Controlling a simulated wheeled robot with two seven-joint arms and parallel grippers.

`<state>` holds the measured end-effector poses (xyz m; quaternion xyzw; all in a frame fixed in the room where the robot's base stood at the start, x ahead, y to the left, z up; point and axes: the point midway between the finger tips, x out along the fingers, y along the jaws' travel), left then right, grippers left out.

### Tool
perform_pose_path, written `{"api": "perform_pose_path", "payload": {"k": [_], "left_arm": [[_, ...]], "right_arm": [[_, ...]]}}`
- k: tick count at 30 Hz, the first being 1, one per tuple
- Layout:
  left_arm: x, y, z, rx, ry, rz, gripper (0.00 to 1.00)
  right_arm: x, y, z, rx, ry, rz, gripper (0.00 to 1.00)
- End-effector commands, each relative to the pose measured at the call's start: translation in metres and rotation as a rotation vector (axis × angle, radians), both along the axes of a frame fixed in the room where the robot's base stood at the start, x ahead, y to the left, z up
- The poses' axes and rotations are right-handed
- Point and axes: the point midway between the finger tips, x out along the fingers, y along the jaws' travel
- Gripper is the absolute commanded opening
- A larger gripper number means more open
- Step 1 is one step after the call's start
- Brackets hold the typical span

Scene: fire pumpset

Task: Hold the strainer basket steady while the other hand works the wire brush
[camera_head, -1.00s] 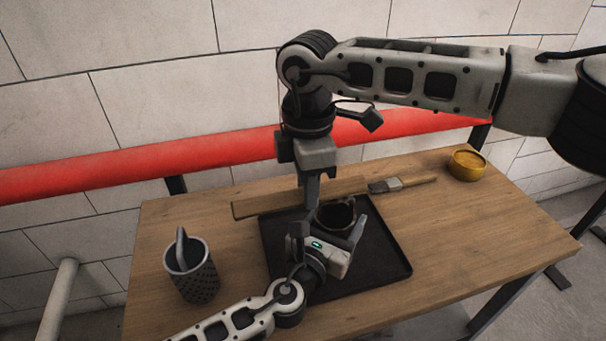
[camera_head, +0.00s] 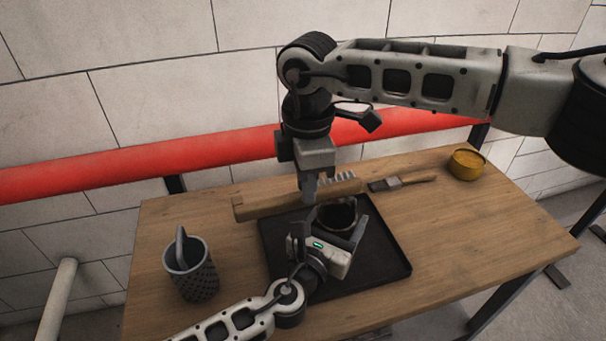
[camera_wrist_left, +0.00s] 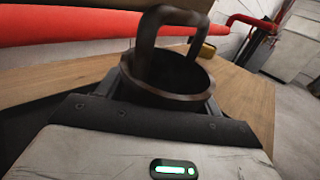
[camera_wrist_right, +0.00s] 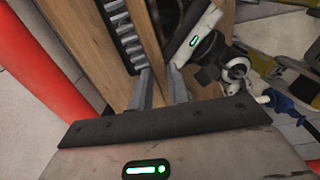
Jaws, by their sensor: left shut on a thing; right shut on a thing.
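The strainer basket (camera_head: 340,218) is a dark round pot on the black tray (camera_head: 390,265); its bail handle shows in the left wrist view (camera_wrist_left: 165,90). My left gripper (camera_head: 336,232) is shut on the basket, a finger on each side. The wire brush (camera_head: 275,204) has a long wooden body with grey bristles at its right end. My right gripper (camera_head: 312,194) is shut on the brush from above and holds it behind the basket, apparently above the table. The bristles also show in the right wrist view (camera_wrist_right: 122,35). The basket's lower part is hidden.
A grey perforated canister (camera_head: 195,282) with a handle stands at the table's left. A flat paintbrush (camera_head: 410,181) and a yellow tin (camera_head: 467,165) are at the back right. A red pipe (camera_head: 100,180) runs behind the table. The table's right side (camera_head: 470,230) is clear.

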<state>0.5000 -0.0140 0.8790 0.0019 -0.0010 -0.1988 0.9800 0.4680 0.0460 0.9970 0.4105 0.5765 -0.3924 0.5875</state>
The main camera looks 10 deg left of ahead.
Motion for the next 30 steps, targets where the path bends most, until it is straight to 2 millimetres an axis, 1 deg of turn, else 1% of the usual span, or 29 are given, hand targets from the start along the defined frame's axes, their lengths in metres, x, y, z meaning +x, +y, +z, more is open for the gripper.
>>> {"api": "perform_pose_path", "payload": {"k": [1,4,6,19,21,30], "left_arm": [[0.008,0.011,0.000,-0.006,0.004,0.030,0.34],[0.008,0.011,0.000,-0.005,0.004,0.029,0.33],[0.007,0.010,0.000,-0.005,0.003,0.027,0.33],[0.006,0.007,0.000,-0.004,0.003,0.020,0.33],[0.006,0.007,0.000,-0.004,0.004,0.020,0.33],[0.005,0.007,0.000,-0.004,0.004,0.019,0.33]], "right_arm": [[-0.014,-0.004,0.000,-0.017,0.034,0.008,0.00],[-0.021,-0.007,0.001,-0.018,0.034,0.006,0.00],[-0.012,-0.002,0.001,-0.016,0.031,0.003,0.00],[0.025,0.013,-0.005,-0.013,0.027,0.004,0.00],[0.017,0.009,-0.006,-0.014,0.027,0.008,0.00],[-0.008,-0.001,-0.011,-0.012,0.026,0.007,0.00]]}}
